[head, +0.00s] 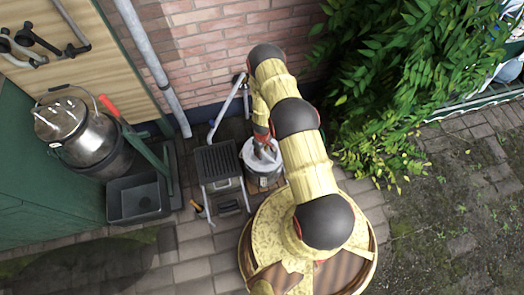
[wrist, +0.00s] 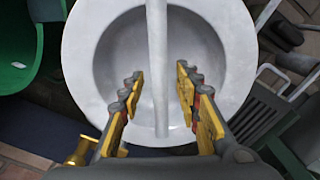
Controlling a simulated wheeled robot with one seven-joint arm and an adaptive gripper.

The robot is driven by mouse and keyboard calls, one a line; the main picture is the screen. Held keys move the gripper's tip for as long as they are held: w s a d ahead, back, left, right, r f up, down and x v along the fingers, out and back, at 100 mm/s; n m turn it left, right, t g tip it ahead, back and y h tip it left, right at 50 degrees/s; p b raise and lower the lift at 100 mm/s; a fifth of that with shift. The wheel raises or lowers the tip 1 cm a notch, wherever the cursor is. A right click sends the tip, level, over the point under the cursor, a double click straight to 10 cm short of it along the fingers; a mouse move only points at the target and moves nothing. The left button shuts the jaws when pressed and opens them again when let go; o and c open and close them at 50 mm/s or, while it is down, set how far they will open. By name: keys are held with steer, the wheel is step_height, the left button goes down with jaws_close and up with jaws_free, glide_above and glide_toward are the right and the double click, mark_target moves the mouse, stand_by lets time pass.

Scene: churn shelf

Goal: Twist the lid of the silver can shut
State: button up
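The silver can (head: 262,180) stands on the ground by the brick wall, partly hidden under my arm in the head view. Its round pale grey lid (wrist: 82,62) fills the upper middle of the wrist view. A straight bar handle (wrist: 157,45) crosses the lid from top to bottom of that view. My gripper (wrist: 159,80) is over the lid with its two fingers apart, one on each side of the bar. A gap shows between each finger and the bar. Whether the lid is seated tight cannot be told.
Left of the can stands a small grey slatted stand (head: 218,162), with a grey bin (head: 138,198) beyond it. A large metal churn (head: 90,140) sits farther left. A leafy bush (head: 385,90) is close on the right. Paving at the lower right is clear.

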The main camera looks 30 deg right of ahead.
steer(key=c, duration=0.3)
jaws_close()
stand_by(1.0)
